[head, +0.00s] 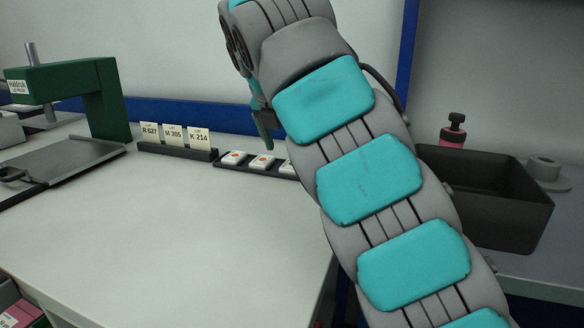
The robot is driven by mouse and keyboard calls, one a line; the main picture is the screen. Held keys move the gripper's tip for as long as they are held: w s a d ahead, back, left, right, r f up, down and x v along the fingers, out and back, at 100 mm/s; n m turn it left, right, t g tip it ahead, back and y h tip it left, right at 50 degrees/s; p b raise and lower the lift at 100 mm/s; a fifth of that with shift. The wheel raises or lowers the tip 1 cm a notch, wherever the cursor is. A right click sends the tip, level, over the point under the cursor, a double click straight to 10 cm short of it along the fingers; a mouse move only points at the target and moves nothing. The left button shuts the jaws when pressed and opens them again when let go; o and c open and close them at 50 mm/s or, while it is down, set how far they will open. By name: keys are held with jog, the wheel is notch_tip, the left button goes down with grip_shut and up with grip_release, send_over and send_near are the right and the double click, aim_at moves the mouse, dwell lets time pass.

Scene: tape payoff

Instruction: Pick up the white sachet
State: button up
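Small white pieces with orange spots, which may be sachets, lie in a row in a low black tray (226,168) at the back of the white table. The left one (235,157) and the middle one (262,161) show whole. A third (287,167) is partly hidden behind my arm. I cannot tell for sure which is the white sachet. My gripper (264,132) points down just above and behind the tray, apart from the pieces. Only one dark green finger shows clearly. My arm hides the rest, so its opening cannot be seen.
A green press (100,95) stands at the left. A black bin (490,205) and a pink bottle (453,134) are at the right. The table's middle (180,230) is clear.

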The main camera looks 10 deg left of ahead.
aim_at(292, 164)
jog(key=shift+w+f, duration=0.1)
jog(key=shift+f, duration=0.05)
jog(key=shift+b+x, duration=0.85)
jog(key=shift+x, duration=1.65)
jog(key=shift+a, duration=0.1)
grip_shut()
